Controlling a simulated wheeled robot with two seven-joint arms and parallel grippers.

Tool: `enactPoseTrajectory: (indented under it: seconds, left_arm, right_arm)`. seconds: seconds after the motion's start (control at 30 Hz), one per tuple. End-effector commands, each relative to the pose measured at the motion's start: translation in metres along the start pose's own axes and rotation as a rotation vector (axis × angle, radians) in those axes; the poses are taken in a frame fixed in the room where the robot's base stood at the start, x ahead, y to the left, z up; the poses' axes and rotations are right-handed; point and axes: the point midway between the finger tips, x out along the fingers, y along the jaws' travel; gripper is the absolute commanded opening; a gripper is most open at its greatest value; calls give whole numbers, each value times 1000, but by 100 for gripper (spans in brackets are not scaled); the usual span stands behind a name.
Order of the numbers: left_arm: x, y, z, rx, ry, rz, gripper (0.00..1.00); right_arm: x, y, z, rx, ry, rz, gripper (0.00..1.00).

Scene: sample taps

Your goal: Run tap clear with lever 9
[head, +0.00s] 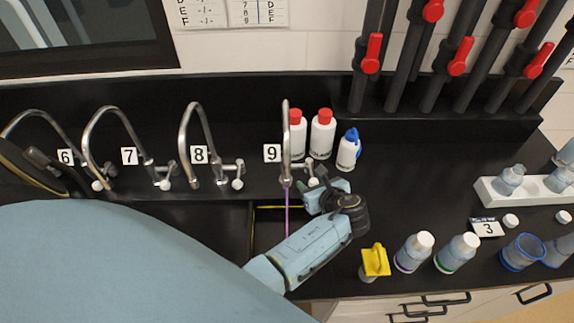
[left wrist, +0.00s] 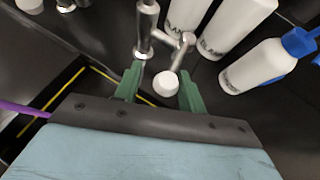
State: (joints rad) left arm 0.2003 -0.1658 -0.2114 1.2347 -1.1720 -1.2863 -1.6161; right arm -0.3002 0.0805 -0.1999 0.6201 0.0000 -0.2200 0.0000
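Tap 9 (head: 286,140) is a curved metal spout behind the sink, beside its "9" label (head: 272,153). A thin purple stream (head: 287,214) falls from its spout into the sink; it also shows in the left wrist view (left wrist: 24,110). The tap's lever has a white end knob (left wrist: 166,84). My left gripper (head: 318,184) is at this lever. In the left wrist view its green fingers (left wrist: 160,86) stand apart, one on each side of the knob, with a gap showing on the left. Contact on the right is unclear. My right gripper is not in view.
Taps 8 (head: 190,130), 7 (head: 92,135) and 6 stand to the left. Red-capped bottles (head: 322,134) and a blue-capped bottle (head: 348,152) stand close to the right of tap 9. A yellow-topped container (head: 375,260) and several sample bottles stand on the right counter.

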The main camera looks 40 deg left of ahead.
Motion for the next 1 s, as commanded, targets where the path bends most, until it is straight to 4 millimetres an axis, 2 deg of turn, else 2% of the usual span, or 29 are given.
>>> enactPoseTrajectory:
  seconds: [0.03, 0.13, 0.4, 0.6, 1.0]
  left_arm:
    - [-1, 4, 3, 1, -1, -1, 40]
    - [0, 1, 0, 0, 0, -1, 40]
    - [-3, -5, 0, 0, 1, -1, 40]
    - [-26, -5, 3, 2, 1, -2, 40]
    - [-67, -5, -1, 0, 1, -1, 40]
  right_arm:
    - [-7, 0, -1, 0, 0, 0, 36]
    - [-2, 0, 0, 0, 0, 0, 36]
    - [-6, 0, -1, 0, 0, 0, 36]
    - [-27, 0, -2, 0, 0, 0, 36]
    - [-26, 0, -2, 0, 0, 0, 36]
